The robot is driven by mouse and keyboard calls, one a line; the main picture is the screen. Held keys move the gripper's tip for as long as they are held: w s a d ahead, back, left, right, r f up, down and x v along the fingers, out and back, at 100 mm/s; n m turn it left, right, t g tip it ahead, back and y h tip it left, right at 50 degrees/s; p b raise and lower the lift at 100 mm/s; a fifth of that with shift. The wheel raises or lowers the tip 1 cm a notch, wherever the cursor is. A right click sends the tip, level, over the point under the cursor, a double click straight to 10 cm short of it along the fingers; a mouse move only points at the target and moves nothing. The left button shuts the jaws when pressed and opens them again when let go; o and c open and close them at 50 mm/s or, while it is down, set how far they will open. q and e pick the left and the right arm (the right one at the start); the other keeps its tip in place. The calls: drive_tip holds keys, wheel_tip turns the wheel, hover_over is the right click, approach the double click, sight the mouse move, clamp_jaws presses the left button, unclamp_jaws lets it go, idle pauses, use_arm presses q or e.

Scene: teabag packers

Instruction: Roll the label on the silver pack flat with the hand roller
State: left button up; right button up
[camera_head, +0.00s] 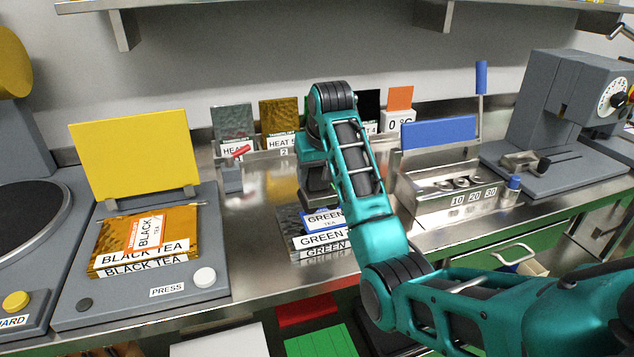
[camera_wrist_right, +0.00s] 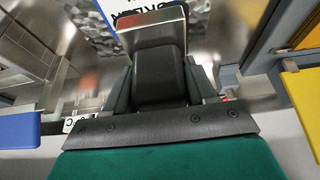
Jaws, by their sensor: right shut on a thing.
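The silver pack (camera_head: 288,219) lies on the steel bench, with green tea lettering and a blue-and-white label (camera_head: 322,222) on top. In the wrist view its mottled silver surface (camera_wrist_right: 90,28) and part of the white label (camera_wrist_right: 122,10) show behind the held tool. My right gripper (camera_head: 318,196) points down over the back of the pack. It is shut on a dark block with a metal bracket (camera_wrist_right: 157,30), which appears to be the hand roller. My arm and gripper hide part of the pack, and I cannot tell whether the roller touches the label. My left gripper is out of view.
An orange pack (camera_head: 150,238) lies on the grey press (camera_head: 70,290) at the left. A small grey stand with a red handle (camera_head: 240,151) is behind. A steel sealer with a blue panel (camera_head: 438,133) stands right. Bare bench (camera_head: 250,255) lies left of the silver pack.

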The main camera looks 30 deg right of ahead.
drive_tip(key=shift+r, duration=1.9)
drive_tip(key=shift+s+a, duration=0.2)
drive_tip(key=shift+s, duration=0.1)
drive_tip(key=s+a+f+n+y, duration=0.1)
drive_tip(key=s+a+f, duration=0.4)
drive_tip(key=s+a, duration=0.8)
drive_tip(key=shift+s+a+f+n, duration=0.35)
drive_tip(key=shift+s+n, duration=0.55)
drive_tip(key=shift+s, duration=0.35)
